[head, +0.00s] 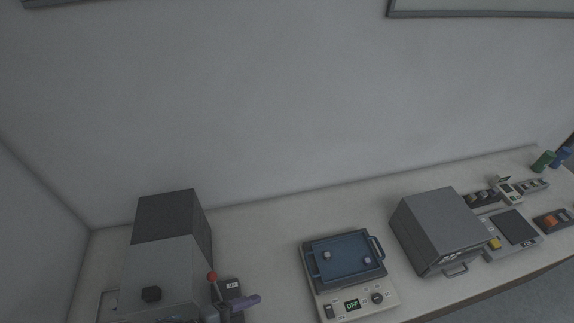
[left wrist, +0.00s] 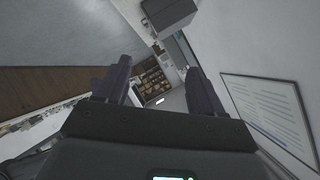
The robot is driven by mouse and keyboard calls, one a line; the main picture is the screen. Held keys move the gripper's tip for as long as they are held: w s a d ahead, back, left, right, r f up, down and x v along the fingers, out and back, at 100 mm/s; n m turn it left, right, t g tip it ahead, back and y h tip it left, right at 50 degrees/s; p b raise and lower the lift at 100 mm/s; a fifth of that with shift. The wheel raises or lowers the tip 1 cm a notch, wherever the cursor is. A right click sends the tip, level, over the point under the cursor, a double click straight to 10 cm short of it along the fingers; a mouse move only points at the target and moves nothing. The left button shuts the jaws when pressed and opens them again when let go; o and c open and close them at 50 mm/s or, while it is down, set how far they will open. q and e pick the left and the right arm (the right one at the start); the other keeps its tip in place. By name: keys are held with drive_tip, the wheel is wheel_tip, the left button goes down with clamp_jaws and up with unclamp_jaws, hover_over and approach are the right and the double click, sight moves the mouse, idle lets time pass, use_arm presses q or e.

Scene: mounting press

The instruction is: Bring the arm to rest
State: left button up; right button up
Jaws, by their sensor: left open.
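My left gripper (left wrist: 158,78) shows in the left wrist view, its two dark fingers apart with nothing between them. It is clear of the bench and looks across the room, with a brown floor area on the left and a white wall on the right. In the head view neither gripper can be made out. The mounting press, a grey machine with a dark upper box (head: 165,218), stands at the left of the bench.
Bare bench lies between press and hotplate. A framed board (left wrist: 265,105) hangs on the wall.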

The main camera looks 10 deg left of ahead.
use_arm(q)
drive_tip(key=s+a+f+n+g+y, duration=0.2)
drive_tip(key=a+n+y, duration=0.2)
drive_tip(key=n, duration=0.4)
drive_tip(key=s+a+f+n+g+y+p, duration=0.1)
drive_tip(key=s+a+f+n+g+y, duration=0.1)
drive_tip(key=n, duration=0.6)
drive_tip(key=s+a+y, duration=0.1)
drive_tip(key=a+y, duration=0.1)
drive_tip(key=y, duration=0.1)
drive_tip(key=shift+a+f+n+g, duration=0.25)
drive_tip(key=shift+f+n+g, duration=0.05)
drive_tip(key=shift+f, duration=0.05)
drive_tip(key=shift+s, duration=0.1)
